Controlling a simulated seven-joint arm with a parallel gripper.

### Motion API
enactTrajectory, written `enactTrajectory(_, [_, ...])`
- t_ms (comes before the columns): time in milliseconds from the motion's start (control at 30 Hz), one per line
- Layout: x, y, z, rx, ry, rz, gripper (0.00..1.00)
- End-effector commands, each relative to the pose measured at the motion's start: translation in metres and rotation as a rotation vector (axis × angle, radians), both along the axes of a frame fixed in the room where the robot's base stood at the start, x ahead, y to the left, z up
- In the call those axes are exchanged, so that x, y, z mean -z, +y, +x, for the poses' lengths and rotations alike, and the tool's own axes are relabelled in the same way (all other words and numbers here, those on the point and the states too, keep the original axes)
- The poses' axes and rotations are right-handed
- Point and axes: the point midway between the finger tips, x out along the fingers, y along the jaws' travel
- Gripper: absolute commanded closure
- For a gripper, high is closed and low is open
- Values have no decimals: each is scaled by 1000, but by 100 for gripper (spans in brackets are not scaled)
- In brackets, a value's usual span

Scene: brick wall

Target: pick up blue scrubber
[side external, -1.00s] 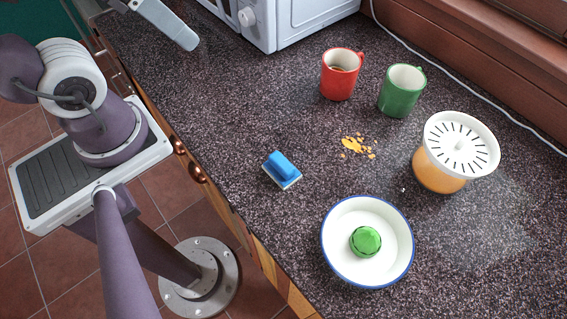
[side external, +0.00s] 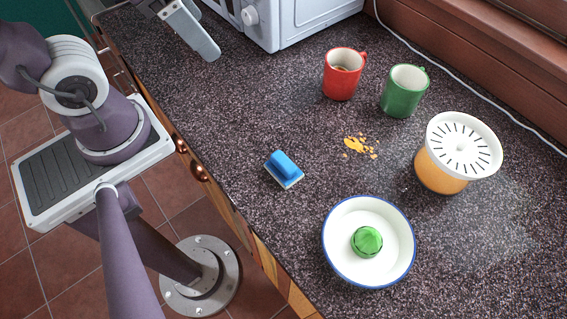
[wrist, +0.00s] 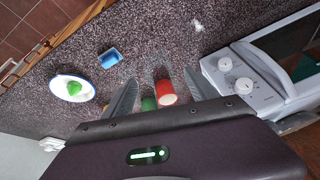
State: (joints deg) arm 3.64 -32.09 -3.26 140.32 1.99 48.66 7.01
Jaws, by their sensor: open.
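The blue scrubber (side external: 284,168) lies on the dark speckled counter, left of the middle, with a pale layer along its bottom edge. It also shows in the wrist view (wrist: 110,58), left of and beyond the fingers. My gripper (side external: 190,32) is at the top left of the side view, beside the microwave and well away from the scrubber. In the wrist view its two fingers (wrist: 160,98) are spread apart, with nothing held between them.
A white bowl (side external: 337,245) with a green object (side external: 367,241) stands near the scrubber. Beyond are orange crumbs (side external: 358,146), a red mug (side external: 342,76), a green mug (side external: 403,92) and a juicer (side external: 455,155). A microwave (side external: 300,20) stands at the back. Counter around the scrubber is clear.

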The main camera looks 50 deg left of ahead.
Motion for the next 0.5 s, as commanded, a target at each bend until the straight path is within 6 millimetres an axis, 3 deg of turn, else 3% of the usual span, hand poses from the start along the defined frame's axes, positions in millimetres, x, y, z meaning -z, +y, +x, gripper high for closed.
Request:
enactTrajectory(133, [47, -52, 38, 521, 180, 177, 33])
enactTrajectory(300, [111, -117, 43, 1045, 308, 254, 33])
enactTrajectory(400, [135, -139, 36, 1216, 341, 257, 33])
enactTrajectory(500, [147, -147, 33, 1285, 353, 257, 33])
